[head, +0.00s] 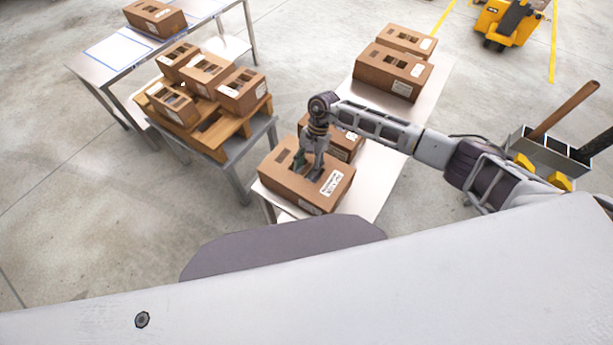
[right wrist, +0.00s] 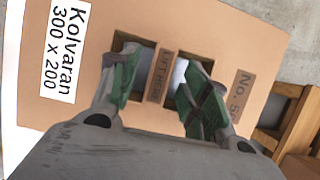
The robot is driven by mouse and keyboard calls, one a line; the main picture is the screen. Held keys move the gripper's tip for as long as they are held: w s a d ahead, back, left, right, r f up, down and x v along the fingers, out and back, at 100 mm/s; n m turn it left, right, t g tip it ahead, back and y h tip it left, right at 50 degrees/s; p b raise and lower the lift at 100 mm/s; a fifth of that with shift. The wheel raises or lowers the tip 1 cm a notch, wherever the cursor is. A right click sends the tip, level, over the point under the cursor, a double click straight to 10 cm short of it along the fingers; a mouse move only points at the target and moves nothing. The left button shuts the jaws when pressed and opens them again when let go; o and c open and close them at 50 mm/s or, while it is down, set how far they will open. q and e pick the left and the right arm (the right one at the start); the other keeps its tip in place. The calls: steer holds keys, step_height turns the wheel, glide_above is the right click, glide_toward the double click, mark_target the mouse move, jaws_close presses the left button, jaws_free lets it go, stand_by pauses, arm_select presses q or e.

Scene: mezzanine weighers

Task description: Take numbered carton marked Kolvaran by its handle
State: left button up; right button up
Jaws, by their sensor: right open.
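The carton marked Kolvaran (head: 328,198) is a brown box at the near end of the long table. In the right wrist view its top (right wrist: 215,35) carries a white "Kolvaran 300 x 200" label and a "No." mark cut off by my finger. A cardboard handle strip (right wrist: 161,75) with print on it runs between two openings in the top. My right gripper (head: 309,171) points down over this carton. In the right wrist view its green-padded fingers (right wrist: 155,90) are open, one at each side of the handle strip, at the openings. Finger depth is unclear. My left gripper is out of view.
Another carton (head: 344,143) stands just behind on the same long table (head: 381,182), with more cartons (head: 394,71) at its far end. Several cartons sit on a wooden pallet (head: 221,136) at left. A metal bin (head: 547,155) holds a wooden handle at right.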

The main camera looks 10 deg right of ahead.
steer(key=shift+f, duration=0.15)
stand_by(0.3)
jaws_close()
